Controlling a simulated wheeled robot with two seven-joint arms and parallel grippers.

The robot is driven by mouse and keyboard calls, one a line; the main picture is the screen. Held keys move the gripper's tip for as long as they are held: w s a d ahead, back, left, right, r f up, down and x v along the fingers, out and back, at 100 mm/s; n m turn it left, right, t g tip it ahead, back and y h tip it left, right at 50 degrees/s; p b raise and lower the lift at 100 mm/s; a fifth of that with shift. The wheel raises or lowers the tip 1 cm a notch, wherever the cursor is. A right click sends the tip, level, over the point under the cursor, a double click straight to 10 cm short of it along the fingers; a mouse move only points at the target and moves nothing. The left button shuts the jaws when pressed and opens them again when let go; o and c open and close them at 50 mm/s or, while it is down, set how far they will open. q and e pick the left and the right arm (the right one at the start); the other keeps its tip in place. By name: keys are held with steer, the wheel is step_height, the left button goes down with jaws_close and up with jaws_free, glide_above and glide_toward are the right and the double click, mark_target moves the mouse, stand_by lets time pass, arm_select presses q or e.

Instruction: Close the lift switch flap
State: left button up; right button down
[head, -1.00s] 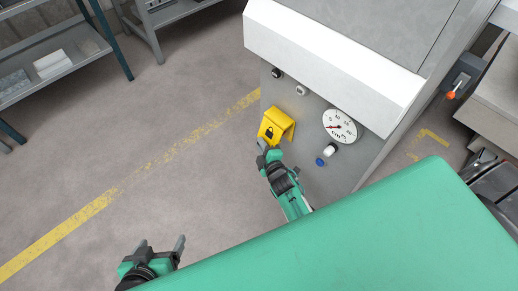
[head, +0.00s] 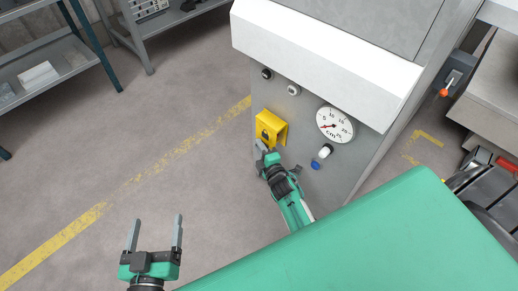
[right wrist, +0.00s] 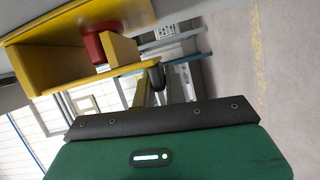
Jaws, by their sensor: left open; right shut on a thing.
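The yellow lift switch flap and housing (head: 272,123) stand out from the grey machine panel, with a dark padlock mark on the front. My right gripper (head: 264,152) is at the lower edge of the flap and is shut on it. In the right wrist view the yellow housing (right wrist: 42,60) is seen from close by, open on this side, with a red button (right wrist: 94,46) inside. The grip itself is partly hidden there. My left gripper (head: 156,228) is open and empty, above the floor, well left of the panel.
A round gauge (head: 335,125), a white knob (head: 325,151) and a blue button (head: 315,165) sit right of the flap. A white ledge (head: 325,55) juts out above. A green surface (head: 400,235) fills the lower right.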

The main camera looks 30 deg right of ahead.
arm_select(q)
steer(key=shift+w+r, duration=0.1)
steer(key=shift+r, duration=0.1)
arm_select(e)
steer(key=shift+d, duration=0.2)
steer(key=c, duration=1.5)
jaws_free()
steer(key=shift+w+f, duration=0.1)
steer(key=shift+s, duration=0.25)
arm_select(q)
steer(key=shift+s+a+f+g+y+p, duration=0.1)
steer(key=shift+s+f+g+y+p, duration=0.1)
steer(key=shift+s+f+g+p, duration=0.4)
steer(key=shift+s+f+g+y+p, duration=0.1)
steer(key=shift+s+f+g+y, duration=0.15)
steer(key=shift+f+g, duration=0.7)
steer(key=shift+s+a+f+g+y+p, duration=0.15)
steer(key=shift+s+f+g+p, duration=0.25)
steer(key=shift+f, duration=0.65)
arm_select(e)
steer(key=shift+s+a+r, duration=0.1)
steer(key=shift+s+a, duration=0.05)
steer(key=shift+s, duration=2.1)
steer(key=shift+s+a+r, duration=0.1)
steer(key=shift+s, duration=2.1)
steer(key=shift+s+a+r, duration=0.1)
steer(key=shift+s+a, duration=0.05)
steer(key=shift+s, duration=2.1)
arm_select(q)
steer(key=shift+d, duration=0.15)
